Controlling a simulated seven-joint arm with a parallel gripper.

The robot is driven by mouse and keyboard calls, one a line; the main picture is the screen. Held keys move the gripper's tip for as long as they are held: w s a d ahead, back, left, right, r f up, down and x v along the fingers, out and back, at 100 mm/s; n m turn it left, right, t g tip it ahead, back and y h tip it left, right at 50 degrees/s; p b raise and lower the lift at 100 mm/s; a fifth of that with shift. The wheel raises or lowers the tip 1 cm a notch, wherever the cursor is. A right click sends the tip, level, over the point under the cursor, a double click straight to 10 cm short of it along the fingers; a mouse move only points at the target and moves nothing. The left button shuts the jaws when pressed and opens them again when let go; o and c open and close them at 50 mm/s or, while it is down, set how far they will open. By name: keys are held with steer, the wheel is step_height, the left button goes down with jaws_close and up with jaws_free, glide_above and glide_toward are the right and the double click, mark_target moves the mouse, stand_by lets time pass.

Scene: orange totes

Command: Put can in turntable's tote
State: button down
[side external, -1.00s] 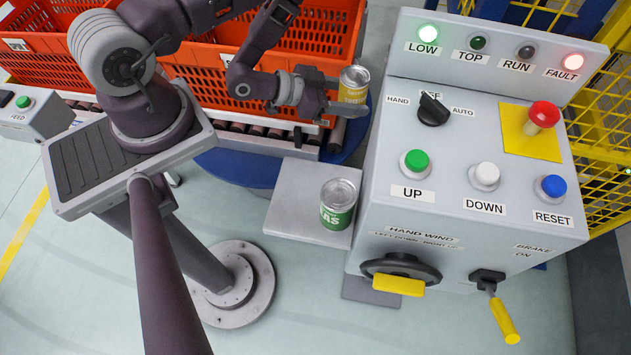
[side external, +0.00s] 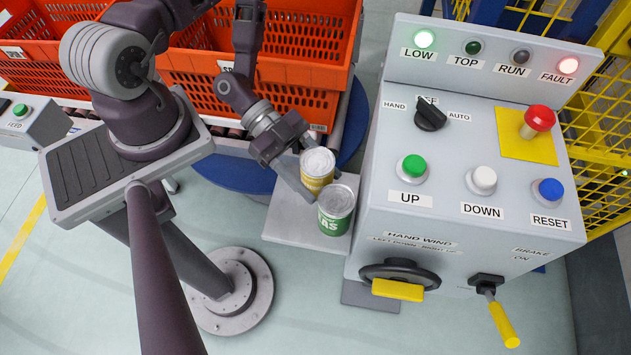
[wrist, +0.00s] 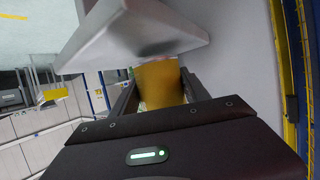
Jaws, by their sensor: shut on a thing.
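My gripper (side external: 310,182) is shut on a yellow can (side external: 318,168) with a silver lid. It holds the can over the pale grey shelf (side external: 288,222), close beside a green can (side external: 336,212) standing there. I cannot tell whether the yellow can touches the shelf. In the wrist view the yellow can (wrist: 160,85) shows blurred between the fingers. The orange tote (side external: 285,102) stands behind my gripper, above the blue turntable (side external: 232,176). My arm hides part of the tote.
A grey control box (side external: 465,150) with buttons stands just right of the shelf. Its FAULT and LOW lamps are lit. A roller conveyor (side external: 85,102) and more orange totes (side external: 30,50) lie at the left. A yellow mesh fence (side external: 600,150) closes the right side.

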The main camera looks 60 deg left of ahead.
steer(key=shift+f, duration=0.55)
steer(key=c, duration=0.6)
jaws_free()
steer(key=shift+f, duration=0.1)
steer(key=shift+o, duration=0.2)
steer(key=v, duration=1.1)
steer(key=shift+o, duration=0.5)
steer(key=shift+s+a+r, duration=0.2)
steer(key=shift+a+r, duration=0.1)
steer(key=shift+a, duration=0.2)
